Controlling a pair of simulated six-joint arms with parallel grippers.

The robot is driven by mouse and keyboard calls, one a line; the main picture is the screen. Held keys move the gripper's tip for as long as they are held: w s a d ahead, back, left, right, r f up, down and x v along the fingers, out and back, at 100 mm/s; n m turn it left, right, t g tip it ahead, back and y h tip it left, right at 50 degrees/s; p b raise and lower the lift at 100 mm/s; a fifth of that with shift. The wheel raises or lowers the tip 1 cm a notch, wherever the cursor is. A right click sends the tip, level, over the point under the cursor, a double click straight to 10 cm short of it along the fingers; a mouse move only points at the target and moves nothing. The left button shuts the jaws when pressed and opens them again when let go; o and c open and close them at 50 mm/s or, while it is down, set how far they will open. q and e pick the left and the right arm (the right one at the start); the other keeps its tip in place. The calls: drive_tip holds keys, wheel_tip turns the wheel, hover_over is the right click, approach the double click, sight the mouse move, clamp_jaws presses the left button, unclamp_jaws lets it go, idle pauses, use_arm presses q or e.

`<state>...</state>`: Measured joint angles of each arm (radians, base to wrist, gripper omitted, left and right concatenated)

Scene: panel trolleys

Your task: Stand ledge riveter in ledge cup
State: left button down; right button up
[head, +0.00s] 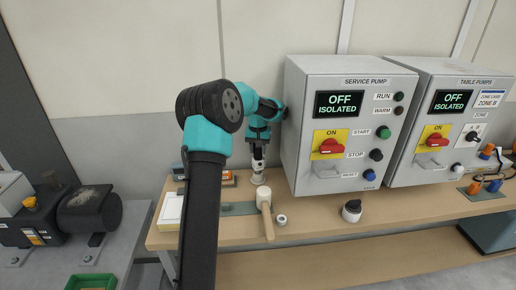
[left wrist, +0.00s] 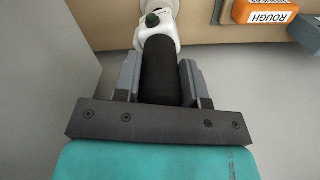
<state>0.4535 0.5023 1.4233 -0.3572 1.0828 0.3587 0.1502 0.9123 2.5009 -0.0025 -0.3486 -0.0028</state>
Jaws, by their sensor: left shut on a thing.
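My left gripper (head: 258,145) points down over the ledge (head: 320,222), left of the service pump cabinet. In the left wrist view it (left wrist: 160,85) is shut around the black handle of the riveter (left wrist: 159,68). The riveter's white body with a dark green button lies beyond the fingertips. In the head view the riveter (head: 258,174) is small and whitish below the gripper, its lower end close to the ledge top. I cannot tell whether it touches. I cannot clearly make out the ledge cup. My right gripper is not in view.
A mallet (head: 265,211) and a white ring (head: 281,219) lie in front of the riveter. A black and white round item (head: 352,210) stands farther right. The service pump cabinet (head: 345,125) is close on the right. An orange ROUGH block (left wrist: 268,12) is near the wrist.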

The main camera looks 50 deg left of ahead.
use_arm(q)
drive_tip(key=shift+f, duration=0.65)
drive_tip(key=c, duration=0.6)
unclamp_jaws()
wheel_tip(320, 180, up, 17)
drive_tip(key=shift+r, duration=0.2)
drive_tip(key=shift+f, duration=0.15)
idle(0.9)
wheel_tip(320, 180, down, 16)
drive_tip(key=shift+r, duration=0.15)
idle(0.5)
